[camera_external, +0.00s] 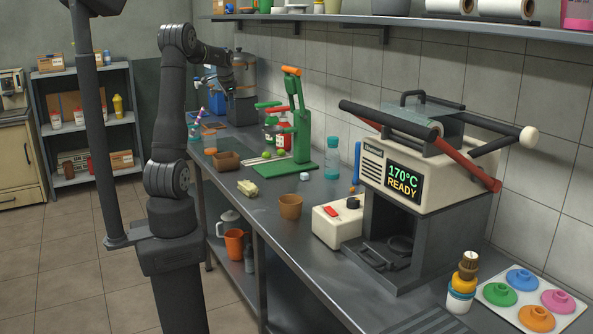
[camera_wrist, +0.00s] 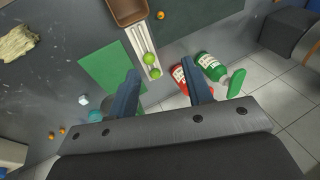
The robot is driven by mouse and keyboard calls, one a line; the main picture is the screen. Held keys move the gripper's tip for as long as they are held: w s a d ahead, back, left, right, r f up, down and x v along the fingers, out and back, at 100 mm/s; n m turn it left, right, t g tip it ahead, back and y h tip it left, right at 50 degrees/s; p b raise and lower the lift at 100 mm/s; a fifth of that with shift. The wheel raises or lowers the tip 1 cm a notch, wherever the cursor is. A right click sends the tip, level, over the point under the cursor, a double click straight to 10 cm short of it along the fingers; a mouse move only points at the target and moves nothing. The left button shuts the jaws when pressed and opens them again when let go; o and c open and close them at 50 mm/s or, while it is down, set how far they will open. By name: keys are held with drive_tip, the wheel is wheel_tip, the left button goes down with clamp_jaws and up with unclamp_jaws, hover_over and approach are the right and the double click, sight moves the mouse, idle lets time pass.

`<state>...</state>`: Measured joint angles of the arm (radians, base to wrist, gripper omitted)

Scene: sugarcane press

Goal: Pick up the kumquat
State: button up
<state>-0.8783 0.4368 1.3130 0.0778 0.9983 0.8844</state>
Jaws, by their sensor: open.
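Small round orange fruits show in the wrist view: one (camera_wrist: 161,15) at the top beside a brown tray, and two (camera_wrist: 57,132) close together at lower left. Which one is the kumquat I cannot tell. Small orange items (camera_external: 353,189) also show by the blue bottle in the external view. My gripper (camera_wrist: 160,69) is open and empty, its fingers spread high above the counter. In the external view my gripper (camera_external: 228,80) hangs over the far part of the counter. Two green limes (camera_wrist: 149,58) lie on a white channel below, between the fingertips in the picture.
A green lever press (camera_external: 302,140) stands near the wall, with red and green bottles (camera_wrist: 208,65) near it. The brown tray (camera_external: 227,160), a pale cloth-like lump (camera_external: 248,188), a brown cup (camera_external: 290,206) and a heated press (camera_external: 420,170) stand along the counter (camera_external: 265,225).

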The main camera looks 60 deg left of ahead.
drive_tip(key=w+a+f+n, duration=0.1)
drive_tip(key=a+f+n, duration=0.1)
drive_tip(key=f, duration=0.5)
drive_tip(key=w+a+f+n+t+h, duration=0.1)
drive_tip(key=a+f, duration=0.3)
drive_tip(key=f, duration=0.4)
drive_tip(key=w+a+f+n, duration=0.2)
drive_tip(key=a+f+n, duration=0.1)
drive_tip(key=f, duration=0.5)
drive_tip(key=shift+a+f+n+h, duration=0.3)
drive_tip(key=shift+a+h, duration=0.1)
drive_tip(key=shift+a, duration=0.2)
drive_tip(key=shift+t, duration=0.3)
drive_tip(key=shift+x, duration=2.95)
clamp_jaws()
